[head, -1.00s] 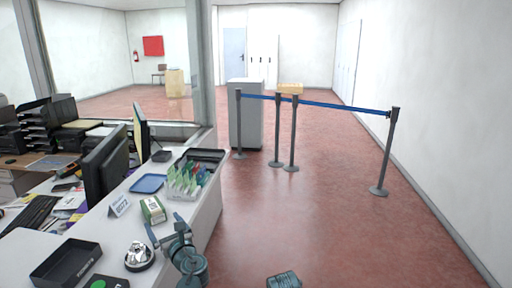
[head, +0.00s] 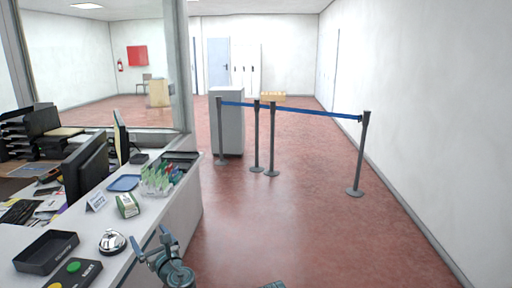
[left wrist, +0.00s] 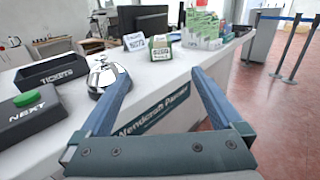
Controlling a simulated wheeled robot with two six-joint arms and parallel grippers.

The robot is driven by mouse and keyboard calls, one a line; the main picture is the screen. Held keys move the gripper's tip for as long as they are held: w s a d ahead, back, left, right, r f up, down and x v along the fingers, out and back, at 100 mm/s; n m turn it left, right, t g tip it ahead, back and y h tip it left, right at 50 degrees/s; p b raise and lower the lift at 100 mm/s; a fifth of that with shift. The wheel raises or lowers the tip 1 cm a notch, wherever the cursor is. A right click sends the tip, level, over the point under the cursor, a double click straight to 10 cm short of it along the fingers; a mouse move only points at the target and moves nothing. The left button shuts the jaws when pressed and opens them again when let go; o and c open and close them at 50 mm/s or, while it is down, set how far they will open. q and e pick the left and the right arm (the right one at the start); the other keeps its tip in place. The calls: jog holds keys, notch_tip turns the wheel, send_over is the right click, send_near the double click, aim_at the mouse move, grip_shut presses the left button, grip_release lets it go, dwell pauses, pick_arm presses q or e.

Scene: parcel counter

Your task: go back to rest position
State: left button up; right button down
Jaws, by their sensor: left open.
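My left gripper (head: 152,243) is open and empty beside the front edge of the parcel counter (head: 180,213).
The counter holds a black tickets tray (head: 46,252), a box with buttons (head: 72,272), a green-and-white box (head: 127,206), a blue tray (head: 125,183) and a leaflet holder (head: 163,180). Barrier posts with a blue belt (head: 318,112) stand ahead. The red floor (head: 300,235) on the right is clear.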

pick_arm(q)
jog(key=s+d+f+n+g+h+p, duration=0.3)
jog(key=s+d+n, duration=0.3)
jog(key=d+n, duration=0.2)
jog(key=s+d+f+n+g+h+p, duration=0.4)
jog(key=s+d+n+g, duration=0.2)
jog(key=s+d+n, duration=0.1)
jog(key=s+d+f+n+g+h+p, duration=0.3)
jog(key=s+d+f+n+g, duration=0.1)
jog(key=s+d+n, duration=0.3)
jog(key=d+n+g, duration=0.1)
jog(key=d+n, duration=0.1)
jog(key=d, duration=0.1)
jog(key=shift+s+d+f, duration=0.2)
jog(key=shift+f, duration=0.05)
